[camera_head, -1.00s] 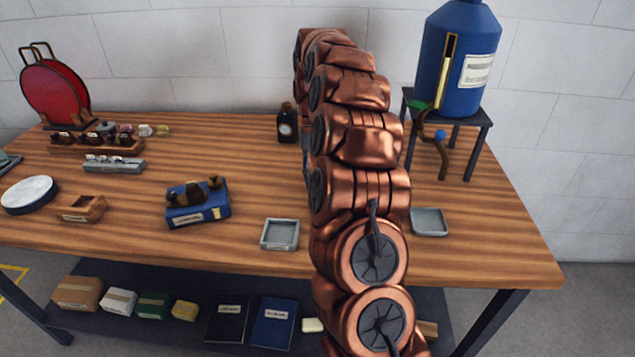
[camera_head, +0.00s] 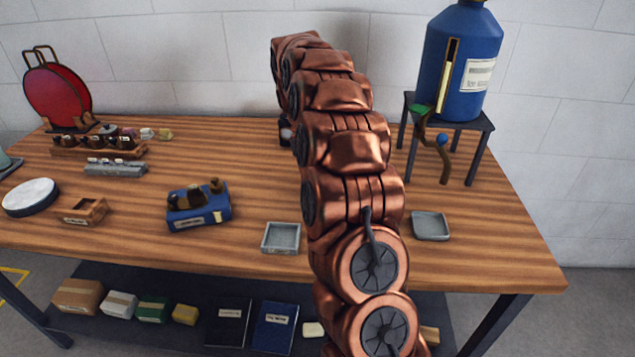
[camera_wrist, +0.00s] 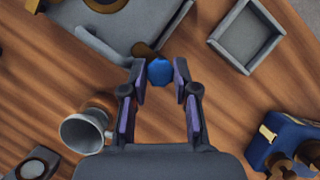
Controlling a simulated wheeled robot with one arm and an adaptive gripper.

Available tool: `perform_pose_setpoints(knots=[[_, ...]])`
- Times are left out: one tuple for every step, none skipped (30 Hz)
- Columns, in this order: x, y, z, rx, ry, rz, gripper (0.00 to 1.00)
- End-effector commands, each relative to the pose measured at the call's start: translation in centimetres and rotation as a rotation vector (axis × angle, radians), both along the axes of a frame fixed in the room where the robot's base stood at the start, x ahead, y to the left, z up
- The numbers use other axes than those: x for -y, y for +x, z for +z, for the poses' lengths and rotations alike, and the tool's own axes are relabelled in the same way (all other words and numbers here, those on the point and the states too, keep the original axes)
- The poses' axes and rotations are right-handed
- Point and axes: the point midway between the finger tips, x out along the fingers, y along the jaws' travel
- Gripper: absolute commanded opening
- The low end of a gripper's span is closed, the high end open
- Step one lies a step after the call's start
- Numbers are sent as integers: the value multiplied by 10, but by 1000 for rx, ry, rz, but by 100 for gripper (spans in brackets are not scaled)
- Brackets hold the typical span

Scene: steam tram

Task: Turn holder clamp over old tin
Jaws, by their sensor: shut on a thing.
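In the wrist view, my gripper (camera_wrist: 159,85) has its two purple-padded fingers closed around a blue knob (camera_wrist: 160,71). The knob is at the edge of a grey plate-like holder (camera_wrist: 150,20) with brown and brass parts, at the top left. I take the knob to be the clamp's handle, but how it joins the holder is hard to see. A metal cup-like vessel (camera_wrist: 82,133) lies left of the fingers; I cannot tell whether it is the old tin.
A grey square tray (camera_head: 281,238) and a blue box with brass parts (camera_head: 198,206) stand left of my arm. Another tray (camera_head: 430,226) and a blue tank (camera_head: 462,60) on a dark stand (camera_head: 484,122) are to the right. Bare tabletop lies between them.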

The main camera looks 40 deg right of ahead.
Motion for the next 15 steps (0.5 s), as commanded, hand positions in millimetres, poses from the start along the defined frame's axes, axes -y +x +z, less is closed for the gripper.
perform_pose_setpoints(knots=[[0, 0, 0, 0, -1, 0, 0], [0, 0, 0, 0, -1, 0, 0], [0, 0, 0, 0, -1, 0, 0], [0, 0, 0, 0, -1, 0, 0], [0, 0, 0, 0, -1, -1, 0], [0, 0, 0, 0, -1, -1, 0], [0, 0, 0, 0, -1, -1, 0], [0, 0, 0, 0, -1, -1, 0], [0, 0, 0, 0, -1, -1, 30], [0, 0, 0, 0, -1, -1, 33], [0, 0, 0, 0, -1, -1, 36], [0, 0, 0, 0, -1, -1, 40], [0, 0, 0, 0, -1, -1, 44], [0, 0, 0, 0, -1, -1, 47], [0, 0, 0, 0, -1, -1, 51]])
